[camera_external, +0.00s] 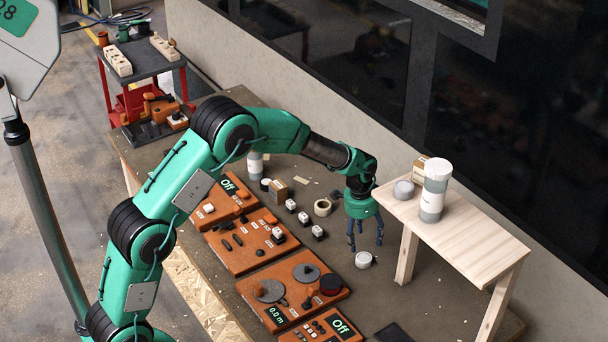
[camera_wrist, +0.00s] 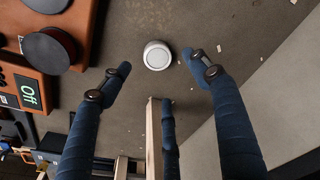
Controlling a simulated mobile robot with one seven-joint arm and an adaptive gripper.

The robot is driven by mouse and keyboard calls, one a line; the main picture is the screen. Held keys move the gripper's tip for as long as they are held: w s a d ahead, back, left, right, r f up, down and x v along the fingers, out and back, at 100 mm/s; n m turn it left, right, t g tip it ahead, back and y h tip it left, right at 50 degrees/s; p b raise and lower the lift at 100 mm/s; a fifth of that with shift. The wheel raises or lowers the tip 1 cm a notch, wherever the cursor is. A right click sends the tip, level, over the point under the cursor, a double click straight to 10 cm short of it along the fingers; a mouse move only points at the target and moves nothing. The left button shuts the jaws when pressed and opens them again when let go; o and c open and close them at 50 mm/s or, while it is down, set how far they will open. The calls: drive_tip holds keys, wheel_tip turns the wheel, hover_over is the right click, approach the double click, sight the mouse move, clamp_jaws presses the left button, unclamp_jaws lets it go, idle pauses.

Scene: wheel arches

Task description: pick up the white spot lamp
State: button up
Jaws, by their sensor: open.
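The white spot lamp (camera_external: 363,260) is a small round white piece on the brown tabletop, left of the small wooden bench. In the wrist view the lamp (camera_wrist: 157,55) shows as a white disc with a pale rim, near the upper middle. My gripper (camera_external: 366,240) hangs above the lamp with its dark blue fingers pointing down. In the wrist view my gripper (camera_wrist: 160,70) has its fingers spread wide, with the lamp between and beyond the tips. The fingers do not appear to touch it. My gripper is open and empty.
Orange panels (camera_external: 247,240) with knobs lie to the left. A tape roll (camera_external: 322,207) lies behind. Bare tabletop (camera_wrist: 110,20) surrounds the lamp.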

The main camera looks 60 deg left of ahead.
sight(364, 257)
drive_tip(key=shift+w+f, duration=0.2)
drive_tip(key=shift+f, duration=1.2)
drive_tip(key=shift+d+f+b, duration=0.15)
drive_tip(key=shift+f+b, duration=0.9)
drive_tip(key=shift+f, duration=1.55)
drive_tip(key=shift+c, duration=0.5)
drive_tip(key=c, duration=1.1)
